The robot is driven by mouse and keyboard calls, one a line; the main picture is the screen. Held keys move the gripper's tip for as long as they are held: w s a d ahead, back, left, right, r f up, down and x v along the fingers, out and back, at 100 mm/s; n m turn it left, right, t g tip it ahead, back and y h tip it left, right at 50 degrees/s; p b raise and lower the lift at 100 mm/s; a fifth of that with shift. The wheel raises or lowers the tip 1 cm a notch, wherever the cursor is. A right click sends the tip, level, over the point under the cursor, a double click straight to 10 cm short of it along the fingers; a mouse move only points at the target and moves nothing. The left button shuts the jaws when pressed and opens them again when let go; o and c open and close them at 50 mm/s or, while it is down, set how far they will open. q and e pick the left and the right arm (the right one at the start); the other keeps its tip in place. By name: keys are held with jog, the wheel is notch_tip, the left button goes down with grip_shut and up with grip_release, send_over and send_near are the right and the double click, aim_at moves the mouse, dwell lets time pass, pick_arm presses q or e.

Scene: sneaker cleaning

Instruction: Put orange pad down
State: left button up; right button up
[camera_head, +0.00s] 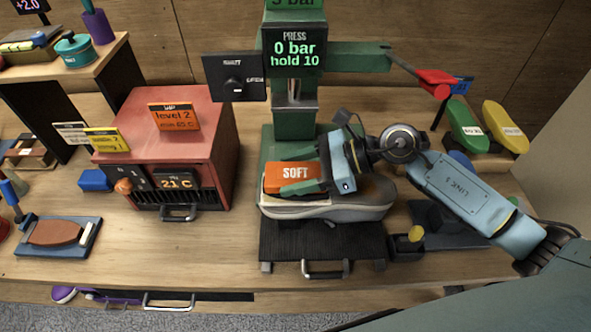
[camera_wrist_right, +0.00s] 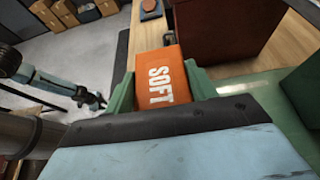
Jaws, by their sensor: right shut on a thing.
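The orange pad (camera_head: 273,179), marked SOFT, is between the green fingers of my right gripper (camera_head: 297,178), which is shut on it. In the right wrist view the pad (camera_wrist_right: 157,78) shows between both fingers. In the head view the pad is over the left part of a grey sneaker (camera_head: 345,209). Whether it touches the sneaker cannot be told. The sneaker is on the black base plate (camera_head: 320,246) of the green press (camera_head: 294,122). A light blue arm, apparently my left one, shows at the left of the right wrist view; its gripper (camera_wrist_right: 95,101) is small and unclear.
The press display (camera_head: 294,49) reads 0 bar, hold 10. A red heater box (camera_head: 190,110) stands to the left, and a red-ended lever (camera_head: 435,80) is at the upper right. Green and yellow shoe forms (camera_head: 504,126) are at the right.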

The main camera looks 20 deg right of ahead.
jog(key=shift+f, duration=0.15)
jog(key=o, duration=1)
jog(key=shift+o, duration=0.2)
jog(key=shift+r, duration=0.25)
jog(key=b+v, duration=0.1)
jog(key=v, duration=0.5)
jog(key=shift+s+d, duration=0.1)
jog(key=shift+d, duration=0.25)
jog(key=shift+s+d+r, duration=0.1)
jog(key=shift+d+r, duration=0.1)
jog(key=shift+d, duration=0.15)
